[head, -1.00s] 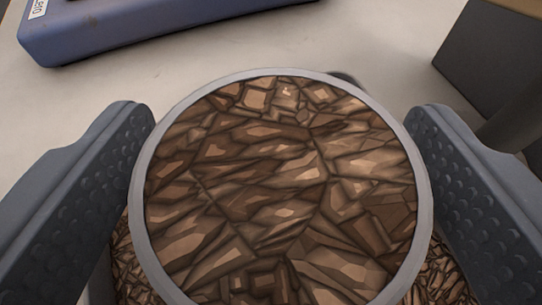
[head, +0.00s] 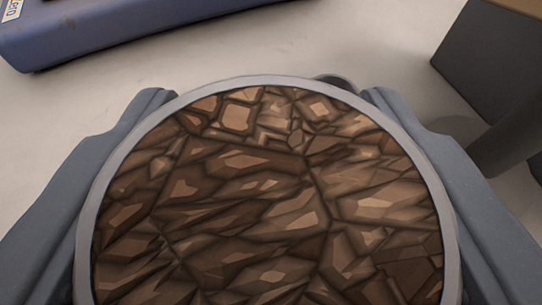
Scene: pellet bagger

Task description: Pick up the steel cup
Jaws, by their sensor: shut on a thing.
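The steel cup (head: 452,215) fills the lower middle of the head view, seen from above. Its round grey rim encloses brown, chunky pellets (head: 270,200) that fill it close to the top. My gripper (head: 268,110) is shut on the cup, with one finger against its left side and the other against its right. The cup's outer wall and base are hidden below its rim, so I cannot tell whether it touches anything underneath.
A blue device (head: 130,25) with a label lies at the upper left on the pale surface (head: 330,45). A dark box (head: 500,60) stands at the upper right, with a dark cylinder (head: 512,135) beside it. A small dark round thing (head: 336,82) shows behind the rim.

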